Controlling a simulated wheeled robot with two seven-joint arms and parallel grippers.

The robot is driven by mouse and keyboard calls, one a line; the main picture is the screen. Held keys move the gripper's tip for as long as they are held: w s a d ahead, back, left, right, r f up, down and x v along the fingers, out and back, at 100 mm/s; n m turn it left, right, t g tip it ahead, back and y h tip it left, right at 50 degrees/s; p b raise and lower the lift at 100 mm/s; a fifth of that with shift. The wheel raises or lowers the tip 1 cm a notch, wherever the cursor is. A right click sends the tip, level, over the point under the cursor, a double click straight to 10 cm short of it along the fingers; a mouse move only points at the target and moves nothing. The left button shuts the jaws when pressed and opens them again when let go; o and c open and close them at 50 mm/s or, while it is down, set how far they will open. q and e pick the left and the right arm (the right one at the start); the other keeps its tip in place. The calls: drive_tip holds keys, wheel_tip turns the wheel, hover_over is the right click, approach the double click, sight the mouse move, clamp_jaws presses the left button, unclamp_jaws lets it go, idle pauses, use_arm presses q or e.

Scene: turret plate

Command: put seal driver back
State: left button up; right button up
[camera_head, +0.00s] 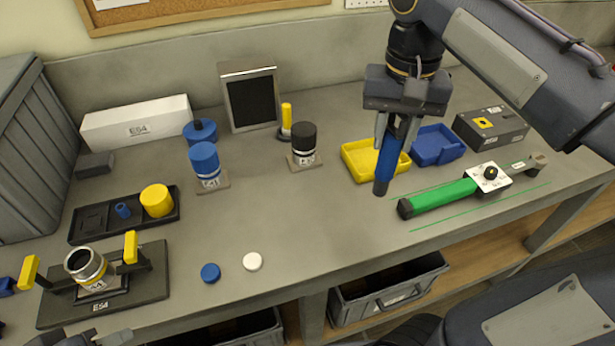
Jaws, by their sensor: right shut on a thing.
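My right gripper (393,133) points down and is shut on a blue cylindrical tool (386,168), which I take to be the seal driver. The tool hangs nearly upright, slightly tilted, with its dark lower end in front of the yellow bin (362,176). Whether that end touches the bench cannot be told. A blue cylinder (204,158) and a black-topped cylinder (303,138) stand on labelled grey bases to the left. A grey part at the bottom left edge looks like my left gripper (95,340); its jaws cannot be made out.
A blue bin (437,146) and a green-handled wrench (440,197) lie at right. A black tray (92,238) holds a yellow cylinder (157,200). A fixture (150,284) with yellow handles is front left. Two discs, blue (210,272) and white (253,261), lie front centre. The central bench is clear.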

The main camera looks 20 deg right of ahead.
drive_tip(key=w+a+f+p, duration=0.2)
drive_tip(key=w+a+f, duration=0.5)
drive_tip(key=w+f, duration=0.5)
drive_tip(key=shift+f, duration=0.45)
drive_tip(key=shift+w+f, duration=0.1)
drive_tip(key=shift+w, duration=0.05)
drive_tip(key=shift+f, duration=0.15)
drive_tip(key=o, duration=1.1)
